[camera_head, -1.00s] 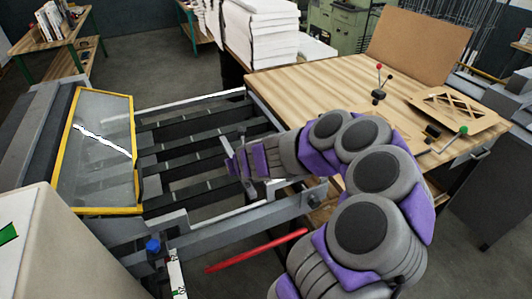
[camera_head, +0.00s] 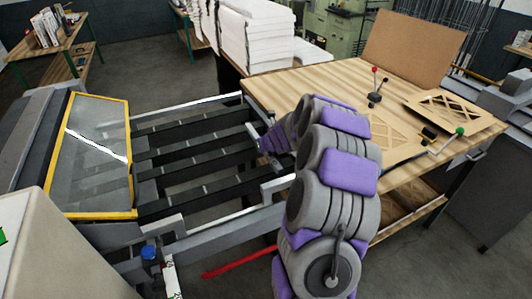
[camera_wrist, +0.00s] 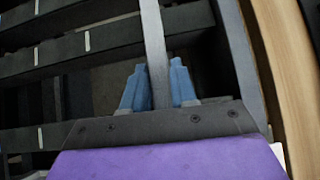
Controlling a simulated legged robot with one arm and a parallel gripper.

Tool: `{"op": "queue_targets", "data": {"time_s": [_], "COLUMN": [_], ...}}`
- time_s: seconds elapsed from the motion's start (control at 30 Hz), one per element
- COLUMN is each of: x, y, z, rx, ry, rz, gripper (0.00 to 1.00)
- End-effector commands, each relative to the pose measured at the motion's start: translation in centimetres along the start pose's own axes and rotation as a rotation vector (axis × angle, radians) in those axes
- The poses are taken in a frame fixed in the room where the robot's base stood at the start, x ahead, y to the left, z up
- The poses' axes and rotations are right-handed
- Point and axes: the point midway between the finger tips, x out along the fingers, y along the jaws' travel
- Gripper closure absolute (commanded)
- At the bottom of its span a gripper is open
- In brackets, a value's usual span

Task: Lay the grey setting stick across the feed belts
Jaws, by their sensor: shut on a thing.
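The grey setting stick (camera_wrist: 153,45) shows in the wrist view as a flat grey bar running up from between my blue fingertips. My gripper (camera_wrist: 158,85) is shut on it. The dark feed belts (camera_head: 190,150) lie side by side in the head view, left of my arm. In the wrist view a belt (camera_wrist: 45,52) runs sideways left of the stick, so the stick points crosswise to it. In the head view my gripper (camera_head: 260,138) is at the belts' right end, near the wooden table. I cannot tell the stick's height above the belts.
A yellow-framed clear cover (camera_head: 100,150) stands left of the belts. The wooden table (camera_head: 290,85) with levers and cut card sheets adjoins the right. White stacked sheets (camera_head: 250,35) stand behind. A red bar (camera_head: 238,263) is in front, beside my arm.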

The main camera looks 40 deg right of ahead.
Motion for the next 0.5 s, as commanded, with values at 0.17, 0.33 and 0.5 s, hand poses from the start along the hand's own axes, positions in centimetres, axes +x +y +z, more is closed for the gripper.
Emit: {"op": "queue_targets", "data": {"time_s": [0.17, 0.33, 0.5], "x": [0.8, 2.8, 3.0], "y": [-0.5, -0.8, -0.9], "z": [-0.1, -2.0, -2.3], "rx": [-0.002, 0.002, 0.002], "ry": [0.000, 0.001, 0.000], "rz": [0.000, 0.004, 0.003], "gripper": [1.00, 1.00, 1.00]}}
